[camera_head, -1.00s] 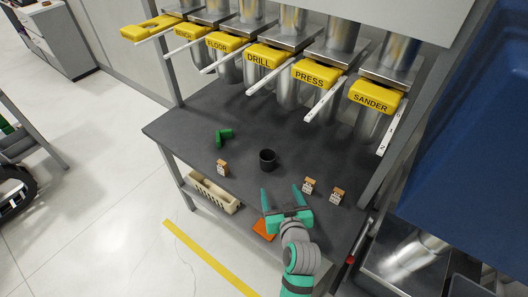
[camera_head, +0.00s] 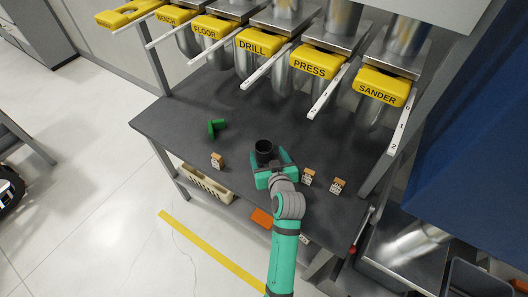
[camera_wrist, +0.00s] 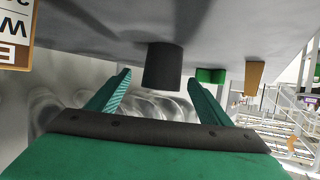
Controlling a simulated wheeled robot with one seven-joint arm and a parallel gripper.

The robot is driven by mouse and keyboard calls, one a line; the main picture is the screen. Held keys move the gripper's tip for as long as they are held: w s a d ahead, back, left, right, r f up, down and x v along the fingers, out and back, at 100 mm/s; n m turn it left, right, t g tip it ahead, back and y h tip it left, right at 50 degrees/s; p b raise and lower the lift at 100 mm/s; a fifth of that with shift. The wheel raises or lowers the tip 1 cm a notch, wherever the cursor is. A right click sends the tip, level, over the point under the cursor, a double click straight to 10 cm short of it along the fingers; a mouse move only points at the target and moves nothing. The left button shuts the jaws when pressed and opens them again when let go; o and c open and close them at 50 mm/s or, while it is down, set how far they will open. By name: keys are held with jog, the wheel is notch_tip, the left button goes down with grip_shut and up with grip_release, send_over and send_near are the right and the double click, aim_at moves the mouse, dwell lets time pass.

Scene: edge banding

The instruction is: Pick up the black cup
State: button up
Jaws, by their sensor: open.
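The black cup (camera_head: 264,147) stands on the dark grey workbench (camera_head: 180,120), near its middle. My gripper (camera_head: 267,160) is open, with its green fingers reaching toward the cup from the front. In the head view the fingers flank the cup and the gripper body hides its lower part. In the wrist view the cup (camera_wrist: 163,66) shows upside down ahead of the gripper (camera_wrist: 158,85), between the two spread fingers. The fingers do not grip it.
A green part (camera_head: 216,127) and a small wooden block (camera_head: 217,160) lie left of the cup. Two small labelled blocks (camera_head: 308,177) (camera_head: 338,186) stand right of my gripper. Yellow-labelled ducts, including SANDER (camera_head: 378,88), hang over the back. A beige bin (camera_head: 207,187) sits below.

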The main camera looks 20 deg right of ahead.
aim_at(262, 145)
jog(key=x, duration=0.4)
jog(key=shift+w+a+r, duration=0.1)
jog(key=shift+a, duration=0.1)
jog(key=c, duration=1.1)
jog(key=shift+r, duration=0.1)
